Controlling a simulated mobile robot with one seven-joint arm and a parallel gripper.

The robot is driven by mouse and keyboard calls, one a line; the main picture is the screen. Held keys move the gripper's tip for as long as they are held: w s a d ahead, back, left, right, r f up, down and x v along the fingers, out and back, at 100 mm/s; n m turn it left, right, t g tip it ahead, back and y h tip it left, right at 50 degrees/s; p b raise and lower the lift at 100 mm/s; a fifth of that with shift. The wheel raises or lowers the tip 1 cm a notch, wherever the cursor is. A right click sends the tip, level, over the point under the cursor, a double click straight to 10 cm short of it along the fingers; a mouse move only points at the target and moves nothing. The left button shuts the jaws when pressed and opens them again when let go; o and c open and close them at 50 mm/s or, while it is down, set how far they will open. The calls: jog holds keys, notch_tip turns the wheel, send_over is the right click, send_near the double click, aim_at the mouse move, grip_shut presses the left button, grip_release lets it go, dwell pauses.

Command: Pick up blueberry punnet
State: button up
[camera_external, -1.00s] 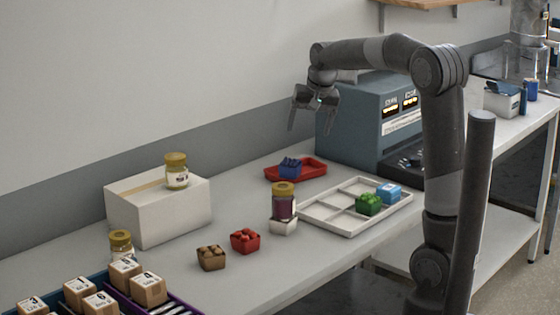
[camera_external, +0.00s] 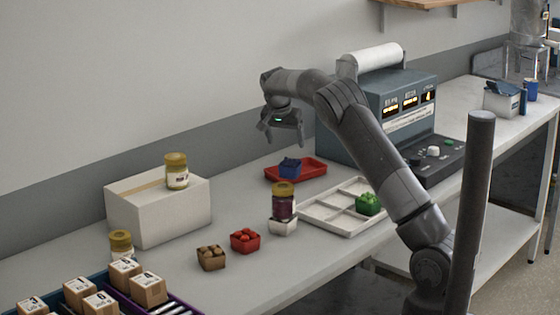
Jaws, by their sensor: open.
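The blue punnet (camera_external: 290,168), which looks like the blueberry punnet, sits in a shallow red tray (camera_external: 311,178) near the wall, in the middle of the bench. Its contents are too small to make out clearly. My gripper (camera_external: 288,141) is open and empty, pointing down above the punnet and apart from it. The jaws are seen at an angle, so the exact height of the gap is hard to judge.
A dark jar (camera_external: 283,200) on a small white block stands in front of the red tray. A divided white tray (camera_external: 335,219) holds a green punnet (camera_external: 368,203). Red (camera_external: 245,240) and brown (camera_external: 211,258) punnets stand nearer. A blue-grey machine (camera_external: 400,100) stands right.

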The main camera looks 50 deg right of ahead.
aim_at(290, 162)
jog(key=x, duration=1)
jog(key=shift+s+a+f, duration=0.1)
jog(key=shift+s+f, duration=0.05)
jog(key=shift+f, duration=0.1)
jog(key=shift+c, duration=0.6)
jog(key=c, duration=1)
jog(key=shift+r, duration=0.15)
jog(key=shift+c, duration=0.2)
